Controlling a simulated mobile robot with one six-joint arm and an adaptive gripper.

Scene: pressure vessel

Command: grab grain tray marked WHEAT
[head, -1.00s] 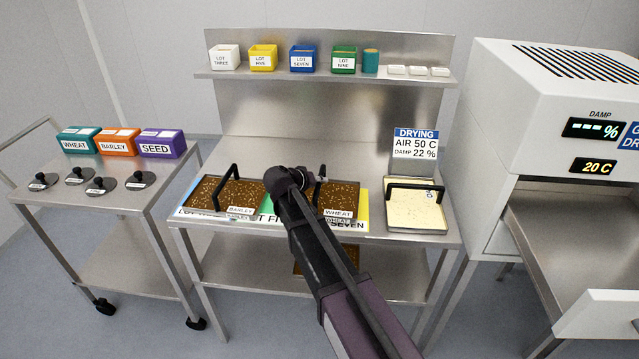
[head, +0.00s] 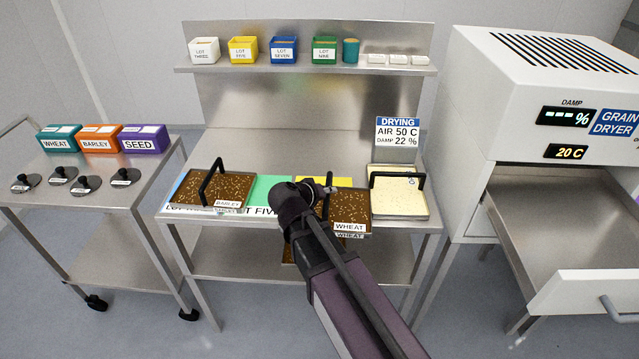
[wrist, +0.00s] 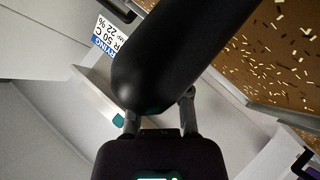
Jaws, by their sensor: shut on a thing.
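The tray marked WHEAT (head: 350,208) holds brown grain with pale flecks and has a WHEAT label on its front. It appears raised over the front of the bench near the yellow mat (head: 340,182). My gripper (head: 326,189) is at its black handle, and my arm hides the tray's left part. In the wrist view the black handle (wrist: 185,50) fills the middle, between the fingers of my gripper (wrist: 160,115). The tray's grain (wrist: 270,50) shows at upper right. My gripper is shut on the handle.
A BARLEY tray (head: 190,188) sits at the bench's left. A pale-filled tray (head: 398,200) stands close on the right of WHEAT. The grain dryer (head: 545,90) is far right, with an open drawer (head: 570,240). A cart (head: 100,200) with labelled boxes stands left.

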